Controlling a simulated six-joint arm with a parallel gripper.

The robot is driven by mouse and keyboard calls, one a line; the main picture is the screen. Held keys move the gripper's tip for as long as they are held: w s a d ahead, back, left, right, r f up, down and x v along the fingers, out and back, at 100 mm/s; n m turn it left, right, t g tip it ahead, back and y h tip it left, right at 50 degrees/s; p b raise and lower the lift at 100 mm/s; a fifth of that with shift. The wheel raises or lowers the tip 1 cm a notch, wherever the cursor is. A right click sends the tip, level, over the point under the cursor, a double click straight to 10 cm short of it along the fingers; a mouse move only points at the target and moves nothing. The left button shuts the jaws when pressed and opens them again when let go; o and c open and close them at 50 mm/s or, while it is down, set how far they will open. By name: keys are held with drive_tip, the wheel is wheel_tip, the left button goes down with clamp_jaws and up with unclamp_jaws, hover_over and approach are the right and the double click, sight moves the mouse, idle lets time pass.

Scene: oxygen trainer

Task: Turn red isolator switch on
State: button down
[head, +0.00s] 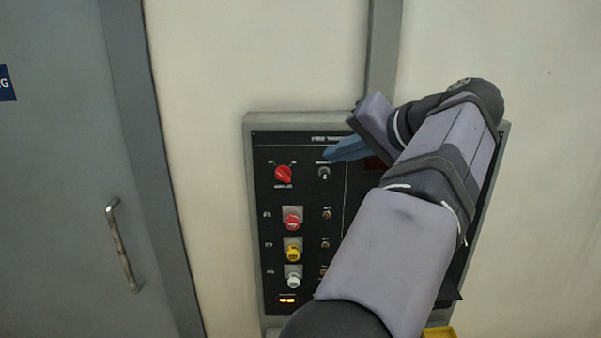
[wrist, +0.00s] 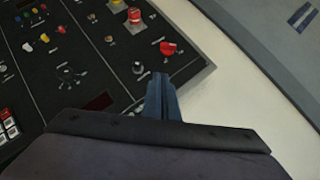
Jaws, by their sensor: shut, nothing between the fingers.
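The red isolator switch (head: 283,174) is a round red rotary knob at the upper left of the black control panel (head: 262,240). It also shows in the wrist view (wrist: 168,48), just beyond the fingertips and slightly right of them. My gripper (head: 328,156) is shut and empty, its blue fingers together and pointing left across the top of the panel. In the head view its tips are right of the red knob and a little higher, with a visible gap. In the wrist view the shut fingertips (wrist: 160,77) stand apart from the knob.
A small metal switch (head: 324,172) sits just below my fingertips. Below the red knob are a red button (head: 292,220), a yellow one (head: 293,253) and a white one (head: 293,282). My arm hides much of the panel's right side. A grey door (head: 60,200) with a handle is at left.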

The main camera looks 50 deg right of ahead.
drive_tip(key=p, duration=0.3)
approach(290, 178)
drive_tip(key=w, duration=0.1)
drive_tip(key=w+d, duration=0.2)
drive_tip(key=w, duration=0.1)
drive_tip(key=shift+f, duration=0.4)
drive_tip(key=shift+w+a+f, duration=0.2)
drive_tip(key=shift+a+f, duration=0.25)
drive_tip(key=shift+f, duration=0.05)
drive_tip(key=shift+w+a+f, duration=0.1)
drive_tip(key=shift+w+f, duration=0.15)
drive_tip(key=shift+f, duration=0.15)
drive_tip(key=shift+f, duration=0.1)
drive_tip(key=shift+f+b, duration=0.1)
drive_tip(key=shift+b, duration=0.25)
drive_tip(key=shift+s+m+t+b, duration=0.1)
drive_tip(key=shift+m+t+b, duration=0.25)
drive_tip(key=shift+b, duration=0.3)
